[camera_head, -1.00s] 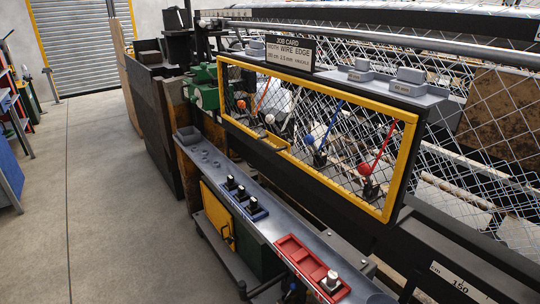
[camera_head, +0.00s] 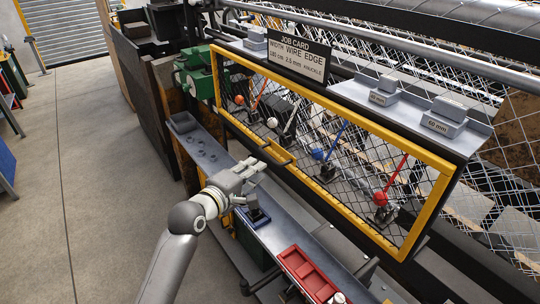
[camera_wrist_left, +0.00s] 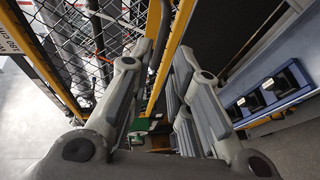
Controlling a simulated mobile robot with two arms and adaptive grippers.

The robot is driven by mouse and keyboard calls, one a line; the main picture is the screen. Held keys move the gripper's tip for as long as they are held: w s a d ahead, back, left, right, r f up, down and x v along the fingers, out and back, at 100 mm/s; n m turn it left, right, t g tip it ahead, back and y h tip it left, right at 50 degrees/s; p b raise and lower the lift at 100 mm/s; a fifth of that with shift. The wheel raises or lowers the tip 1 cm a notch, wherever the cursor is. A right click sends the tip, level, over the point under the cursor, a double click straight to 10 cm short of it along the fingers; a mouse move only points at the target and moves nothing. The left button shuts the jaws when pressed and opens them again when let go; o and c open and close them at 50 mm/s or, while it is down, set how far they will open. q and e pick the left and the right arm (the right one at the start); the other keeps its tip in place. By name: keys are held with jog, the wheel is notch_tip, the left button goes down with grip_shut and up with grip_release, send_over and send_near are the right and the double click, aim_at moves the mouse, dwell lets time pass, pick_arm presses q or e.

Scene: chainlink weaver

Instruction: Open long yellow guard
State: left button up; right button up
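The long yellow guard (camera_head: 430,208) is a yellow frame with wire mesh. It stands closed across the front of the machine in the head view. A dark bar handle (camera_head: 280,157) sits on its lower rail, left of the middle. My left gripper (camera_head: 257,170) is just in front of and left of this handle, with its fingers toward it. In the left wrist view the gripper (camera_wrist_left: 160,72) is open, and a dark bar (camera_wrist_left: 163,35) beside a yellow rail shows between the fingers. I cannot tell whether they touch. My right gripper is not in view.
Levers with coloured knobs, such as a red one (camera_head: 380,199), stand behind the mesh. A job card (camera_head: 298,58) and grey weights (camera_head: 444,118) sit above the guard. A grey shelf (camera_head: 207,153) with a red tray (camera_head: 308,272) runs below.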

aim_at(270, 156)
pick_arm(q)
jog(key=x, duration=0.4)
jog(key=shift+w+p, duration=0.15)
jog(key=shift+p, duration=0.2)
jog(key=x, duration=0.3)
jog(key=shift+d, duration=0.1)
jog(key=shift+x, duration=0.9)
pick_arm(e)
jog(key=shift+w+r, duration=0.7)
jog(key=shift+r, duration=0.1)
pick_arm(q)
jog(key=shift+f, duration=0.1)
grip_shut()
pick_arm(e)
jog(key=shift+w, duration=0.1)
